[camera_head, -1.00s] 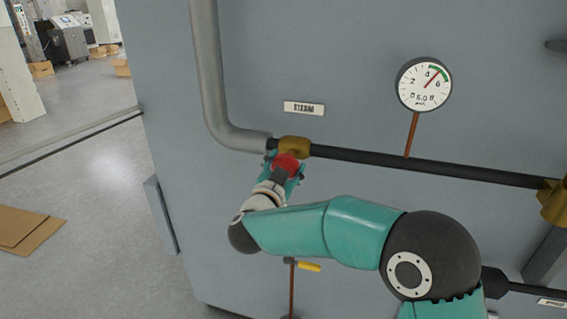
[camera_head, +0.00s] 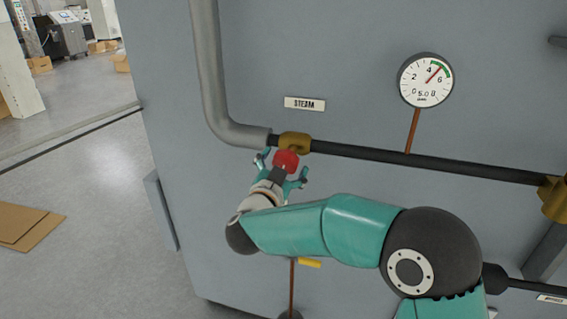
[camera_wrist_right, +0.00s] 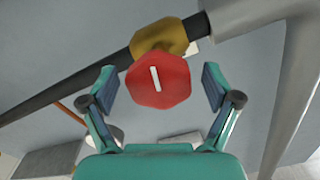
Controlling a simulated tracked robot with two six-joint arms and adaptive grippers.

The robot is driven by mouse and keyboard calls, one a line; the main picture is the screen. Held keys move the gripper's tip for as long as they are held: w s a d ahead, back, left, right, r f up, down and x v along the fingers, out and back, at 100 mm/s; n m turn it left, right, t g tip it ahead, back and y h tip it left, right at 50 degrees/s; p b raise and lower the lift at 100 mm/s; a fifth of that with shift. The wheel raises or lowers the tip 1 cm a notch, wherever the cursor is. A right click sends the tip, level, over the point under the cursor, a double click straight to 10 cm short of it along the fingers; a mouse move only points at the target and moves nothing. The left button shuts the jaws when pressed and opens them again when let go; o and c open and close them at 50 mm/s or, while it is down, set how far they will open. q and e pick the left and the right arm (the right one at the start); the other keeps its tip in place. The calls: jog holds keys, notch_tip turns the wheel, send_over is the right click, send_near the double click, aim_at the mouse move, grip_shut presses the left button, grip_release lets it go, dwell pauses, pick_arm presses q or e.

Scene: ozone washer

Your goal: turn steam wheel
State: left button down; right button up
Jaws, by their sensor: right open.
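The red steam wheel (camera_head: 286,161) sits on a brass valve body (camera_head: 294,142) on the dark pipe, below the STEAM label (camera_head: 304,104). In the right wrist view the wheel (camera_wrist_right: 159,80) faces the camera, with a white line on it tilted slightly from upright. My right gripper (camera_head: 281,169) is open at the wheel. In the right wrist view its fingers (camera_wrist_right: 158,88) stand on both sides of the wheel, with a visible gap at each side. My left gripper is not in view.
A round gauge (camera_head: 426,80) stands on a copper stem above the pipe (camera_head: 400,163), its needle between 4 and 6. A yellow lever (camera_head: 310,262) is below my right arm. A grey pipe (camera_head: 208,80) bends down at the left. Cardboard (camera_head: 28,229) lies on the floor.

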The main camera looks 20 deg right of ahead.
jog(key=v, duration=1.1)
